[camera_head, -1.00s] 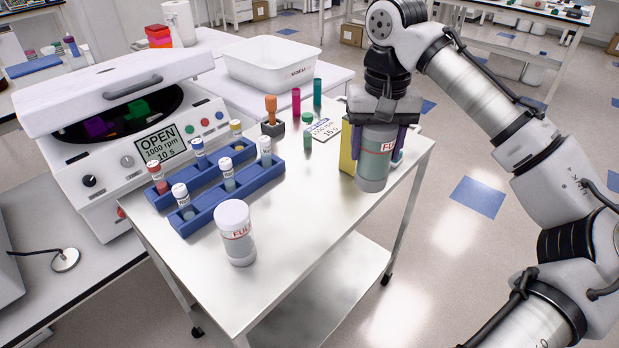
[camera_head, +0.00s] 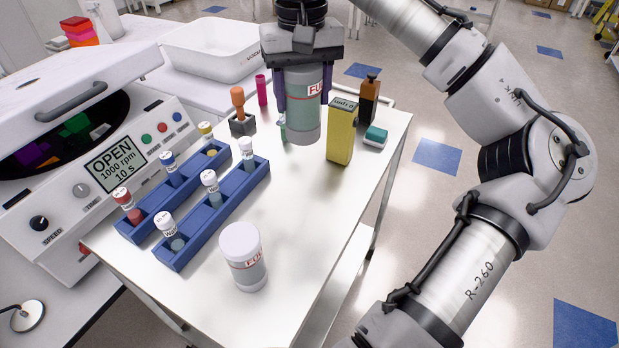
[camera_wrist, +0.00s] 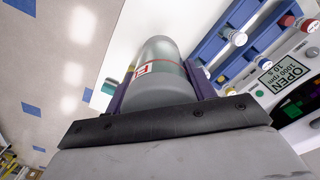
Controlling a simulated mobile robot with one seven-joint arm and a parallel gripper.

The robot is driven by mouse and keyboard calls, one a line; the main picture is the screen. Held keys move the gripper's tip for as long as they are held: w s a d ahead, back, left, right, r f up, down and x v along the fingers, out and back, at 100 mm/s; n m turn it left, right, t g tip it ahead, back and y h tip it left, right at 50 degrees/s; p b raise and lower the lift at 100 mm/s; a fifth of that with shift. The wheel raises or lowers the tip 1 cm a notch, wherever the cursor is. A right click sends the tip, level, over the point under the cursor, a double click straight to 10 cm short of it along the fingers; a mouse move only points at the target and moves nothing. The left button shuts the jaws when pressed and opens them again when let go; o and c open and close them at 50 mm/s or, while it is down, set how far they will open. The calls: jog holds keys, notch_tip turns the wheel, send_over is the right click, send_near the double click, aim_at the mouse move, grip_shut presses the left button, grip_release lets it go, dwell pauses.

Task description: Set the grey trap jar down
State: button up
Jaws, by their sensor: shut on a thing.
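My gripper (camera_head: 304,88) is shut on a grey jar (camera_head: 304,122) with a red-lettered label, one purple finger on each side. The jar hangs upright over the back part of the white cart top (camera_head: 300,190); whether its base is clear of the surface is hard to tell, but it seems raised. In the wrist view the jar (camera_wrist: 158,60) sits between the purple fingers.
Blue racks (camera_head: 215,215) with vials lie left, beside the open centrifuge (camera_head: 110,150). An orange-handled tool (camera_head: 240,108) stands behind. The cart's middle right is clear.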

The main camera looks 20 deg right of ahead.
notch_tip(320, 180, down, 19)
jog(key=shift+f+p, duration=0.2)
jog(key=shift+p, duration=0.45)
jog(key=shift+f, duration=0.1)
jog(key=o, duration=1.2)
notch_tip(320, 180, up, 12)
jog(key=b, duration=0.1)
